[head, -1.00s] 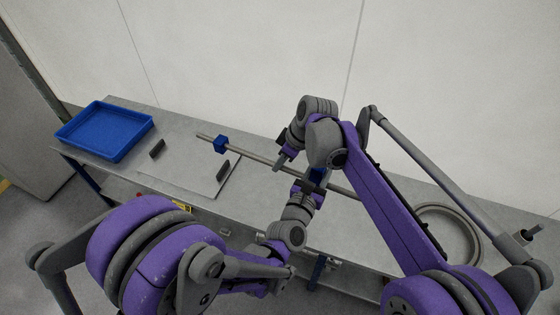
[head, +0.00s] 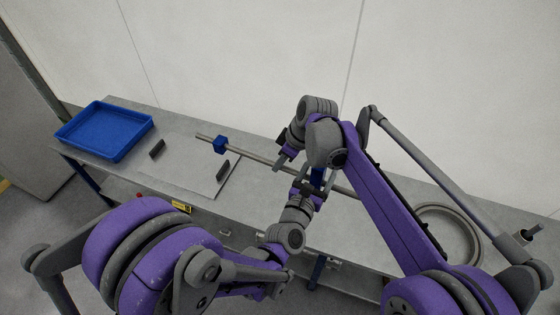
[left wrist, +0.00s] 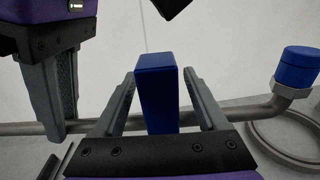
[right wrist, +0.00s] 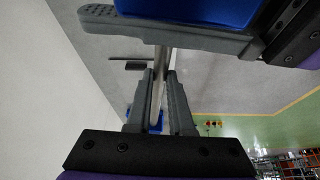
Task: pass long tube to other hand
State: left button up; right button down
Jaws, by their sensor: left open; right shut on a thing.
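The long grey tube (head: 256,159) runs slantwise above the table, with one blue block (head: 220,145) near its far-left end and another blue block (left wrist: 157,92) further along. A blue cap (left wrist: 298,68) shows on its bent end in the left wrist view. My right gripper (head: 284,158) is shut on the tube between the two blocks; its fingers (right wrist: 160,78) close around it in the right wrist view. My left gripper (left wrist: 160,76) is open, with one finger on each side of the second block. In the head view the left gripper (head: 317,175) partly hides this block.
A blue tray (head: 105,130) stands at the table's left end. A light plate (head: 185,170) with two dark uprights lies beside it. A grey ring (head: 450,212) lies at the right of the table. My two arms are close together over the middle.

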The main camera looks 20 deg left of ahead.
pick_arm(q)
jog(key=s+f+m+g+h, duration=0.2)
jog(key=s+m+g+h, duration=0.15)
jog(key=s+m, duration=0.9)
jog(key=s+a+f+m+g+y, duration=0.2)
jog(key=s+a+m+g, duration=0.2)
jog(key=m, duration=0.7)
jog(key=s+a+f+m+g+y, duration=0.2)
jog(key=s+a+m+g, duration=0.3)
jog(key=m, duration=0.6)
jog(key=shift+s+a+y, duration=0.4)
jog(key=shift+s+y, duration=0.25)
jog(key=shift+s, duration=0.15)
